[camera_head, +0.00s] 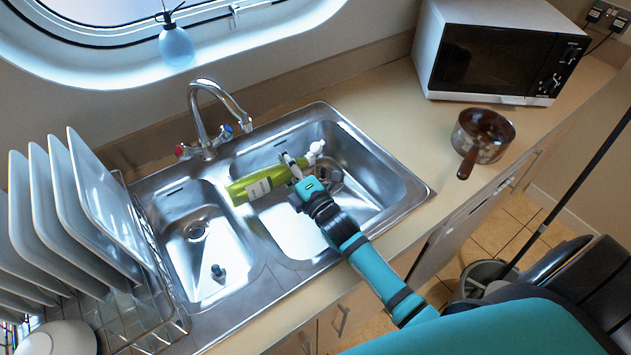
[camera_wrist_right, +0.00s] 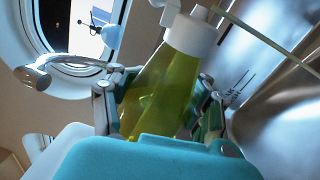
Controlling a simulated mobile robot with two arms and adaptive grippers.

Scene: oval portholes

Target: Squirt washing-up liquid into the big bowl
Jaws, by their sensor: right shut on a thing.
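The washing-up liquid bottle (camera_head: 243,191) is green and see-through, with a pale label and a white cap. My right gripper (camera_head: 291,166) is shut around it and holds it lying nearly flat over the sink, cap to the right. Its cap end is over the big bowl (camera_head: 378,183), the right-hand basin; its base reaches towards the divider. In the right wrist view the bottle (camera_wrist_right: 160,92) stands between the two fingers, its white cap at the top. No stream of liquid can be made out. My left gripper is out of view.
The tap (camera_head: 201,118) stands behind the sink. The small bowl (camera_head: 193,258) is on the left with a dark plug in it. A rack (camera_head: 158,262) of plates is further left. A brown saucepan (camera_head: 483,137) and a microwave (camera_head: 497,52) are on the right counter.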

